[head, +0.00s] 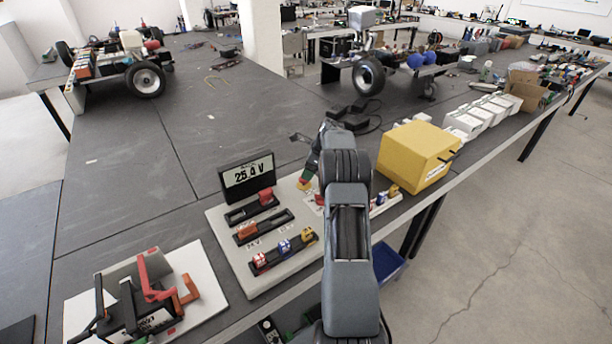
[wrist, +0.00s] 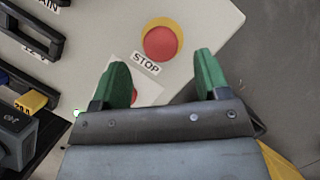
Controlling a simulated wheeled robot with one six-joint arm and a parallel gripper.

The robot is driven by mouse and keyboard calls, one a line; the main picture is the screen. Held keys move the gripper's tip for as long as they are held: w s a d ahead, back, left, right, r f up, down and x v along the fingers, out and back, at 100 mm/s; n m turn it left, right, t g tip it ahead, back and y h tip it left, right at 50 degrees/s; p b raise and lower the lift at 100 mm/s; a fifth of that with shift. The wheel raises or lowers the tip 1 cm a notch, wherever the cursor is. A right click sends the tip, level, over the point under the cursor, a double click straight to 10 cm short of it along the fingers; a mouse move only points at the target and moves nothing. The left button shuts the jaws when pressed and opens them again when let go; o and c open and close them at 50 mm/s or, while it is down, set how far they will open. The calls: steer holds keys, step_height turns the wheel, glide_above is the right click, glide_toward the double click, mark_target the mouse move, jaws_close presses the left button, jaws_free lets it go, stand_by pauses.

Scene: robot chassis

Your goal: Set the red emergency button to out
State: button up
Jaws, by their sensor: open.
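The red emergency button (wrist: 160,43) sits on a yellow ring at the upper middle of the wrist view, with a STOP label (wrist: 145,64) beside it. In the head view my arm mostly hides it; part of its yellow ring (head: 303,186) shows. My gripper (wrist: 164,76) is open, its two green fingertips apart with nothing between them. In the picture the fingertips lie just below the button, one to each side. I see no contact. How far the button stands out from its ring cannot be told from this angle.
The pale panel (head: 244,280) also carries a voltage display (head: 247,176) reading 25.4 V, black-framed switches and coloured fuses (head: 284,247). A yellow box (head: 412,155) stands to the right. A white board with a red-levered device (head: 150,280) lies at the front left.

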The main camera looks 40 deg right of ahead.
steer(key=v, duration=1)
stand_by(0.3)
steer(key=s+a+f+n+g, duration=0.1)
steer(key=s+a+f+n, duration=0.1)
steer(key=s+f+n, duration=0.45)
steer(key=s+a+r+n+h, duration=0.1)
steer(key=s+a+r+n, duration=0.2)
steer(key=s+a+n, duration=0.3)
steer(key=s+a+r+n+t+h, duration=0.1)
steer(key=s+a+r+n, duration=0.2)
steer(key=s+a+n, duration=0.4)
steer(key=s+a+r+n+h, duration=0.1)
steer(key=s+a+r+n, duration=0.3)
steer(key=a, duration=1.4)
steer(key=s+n, duration=0.3)
steer(key=shift+n+t, duration=0.3)
steer(key=shift+n, duration=0.05)
